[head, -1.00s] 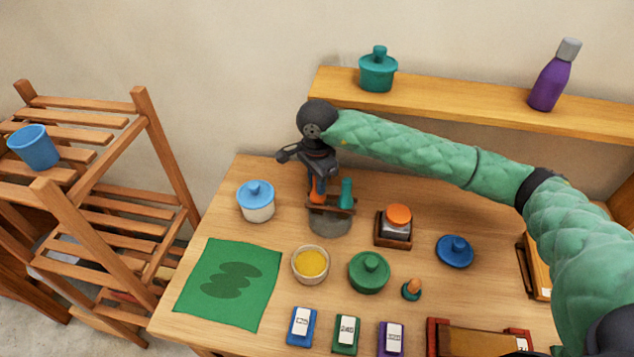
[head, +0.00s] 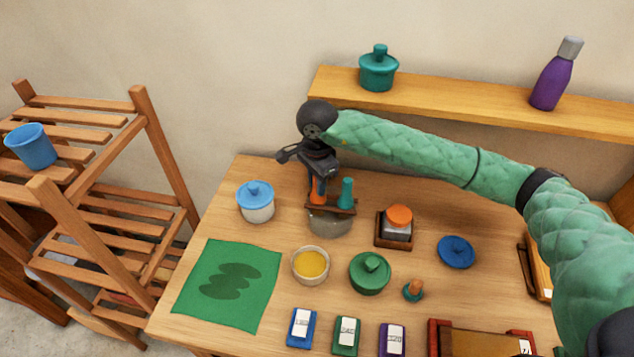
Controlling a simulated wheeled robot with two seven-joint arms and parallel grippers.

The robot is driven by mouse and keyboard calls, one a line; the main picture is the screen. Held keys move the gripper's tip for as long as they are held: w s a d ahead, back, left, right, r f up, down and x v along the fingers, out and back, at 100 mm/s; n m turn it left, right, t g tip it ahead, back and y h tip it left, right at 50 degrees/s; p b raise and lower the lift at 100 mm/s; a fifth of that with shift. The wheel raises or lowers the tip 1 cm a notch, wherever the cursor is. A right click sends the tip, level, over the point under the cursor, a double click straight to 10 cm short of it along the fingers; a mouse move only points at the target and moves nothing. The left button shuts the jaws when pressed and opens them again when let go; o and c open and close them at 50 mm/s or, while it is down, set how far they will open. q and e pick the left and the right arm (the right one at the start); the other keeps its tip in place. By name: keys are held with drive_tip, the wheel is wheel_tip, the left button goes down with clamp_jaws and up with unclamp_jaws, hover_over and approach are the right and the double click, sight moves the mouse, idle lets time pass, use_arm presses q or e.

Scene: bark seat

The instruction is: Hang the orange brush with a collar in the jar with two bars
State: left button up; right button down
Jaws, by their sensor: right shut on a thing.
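The jar with two bars (head: 330,224) is a clear grey jar with brown bars across its top, at the back of the table. A teal brush (head: 346,193) stands upright at the right of the bars. The orange brush (head: 318,197) is upright at the left of the bars, partly hidden by my right gripper (head: 318,180). My right gripper is shut on the orange brush, just above the jar. Whether its collar rests on the bars is too small to tell. My left gripper is not in view.
A white jar with a blue lid (head: 256,202) stands left of the bar jar. An orange-topped jar (head: 398,222) in a wooden holder stands right. A shelf (head: 450,100) runs behind.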

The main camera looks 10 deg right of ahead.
drive_tip(key=shift+f+b, duration=0.25)
drive_tip(key=shift+b, duration=0.1)
drive_tip(key=c, duration=1.1)
unclamp_jaws()
drive_tip(key=shift+o, duration=0.2)
drive_tip(key=shift+o, duration=1.2)
drive_tip(key=shift+r, duration=3.5)
